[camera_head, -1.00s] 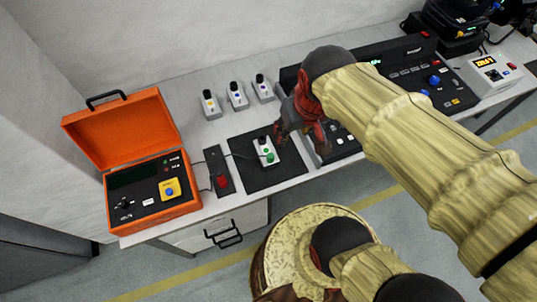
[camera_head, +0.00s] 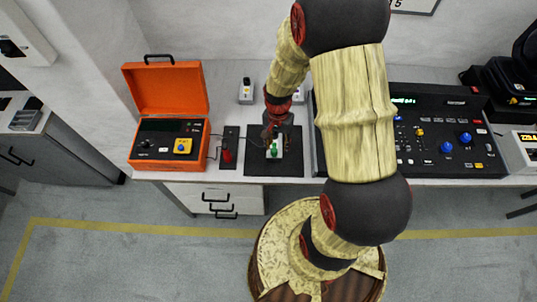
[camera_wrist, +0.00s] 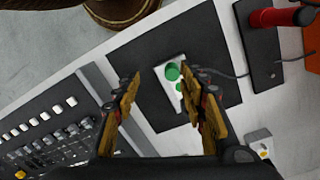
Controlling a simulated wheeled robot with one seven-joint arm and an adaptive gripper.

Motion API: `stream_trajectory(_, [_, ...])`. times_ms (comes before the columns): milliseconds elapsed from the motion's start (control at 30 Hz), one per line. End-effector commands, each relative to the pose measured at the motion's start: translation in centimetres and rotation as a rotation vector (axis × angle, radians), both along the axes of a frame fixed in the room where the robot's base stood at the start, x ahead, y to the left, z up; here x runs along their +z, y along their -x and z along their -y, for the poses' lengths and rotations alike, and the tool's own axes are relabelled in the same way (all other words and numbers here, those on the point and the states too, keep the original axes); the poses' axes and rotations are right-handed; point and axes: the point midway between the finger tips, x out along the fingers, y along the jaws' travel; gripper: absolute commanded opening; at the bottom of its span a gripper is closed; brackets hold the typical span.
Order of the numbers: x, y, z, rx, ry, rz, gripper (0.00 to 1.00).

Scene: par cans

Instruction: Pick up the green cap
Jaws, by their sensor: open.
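The green cap (camera_head: 273,149) is on a small white device standing on a black mat (camera_head: 291,165) on the bench. In the wrist view the green cap (camera_wrist: 172,72) shows as a round green top on the white device (camera_wrist: 168,57), with a second green spot just beside it. My gripper (camera_head: 275,131) is over the mat, close to the device and partly covering it in the head view. In the wrist view my gripper (camera_wrist: 161,78) is open, its fingers spread with the cap showing between the tips, nearer the right finger. It holds nothing.
An orange case (camera_head: 165,90) stands open at the left, with a red-handled black unit (camera_head: 228,152) between it and the mat. A black control console (camera_head: 435,150) is close on the right. A small grey device (camera_head: 246,92) stands behind.

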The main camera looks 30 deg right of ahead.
Motion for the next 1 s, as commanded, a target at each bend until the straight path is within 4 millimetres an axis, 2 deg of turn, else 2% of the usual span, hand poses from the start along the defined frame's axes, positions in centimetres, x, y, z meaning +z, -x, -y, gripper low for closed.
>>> stream_trajectory(100, [0.3,-1.6,0.5,-0.082,0.018,0.044,0.42])
stream_trajectory(367, [-0.2,-2.1,0.7,-0.177,0.027,0.064,0.42])
stream_trajectory(767, [-3.8,-2.1,0.4,-0.177,0.027,0.062,0.42])
stream_trajectory(1000, [-7.2,-2.0,0.2,-0.177,0.026,0.062,0.42])
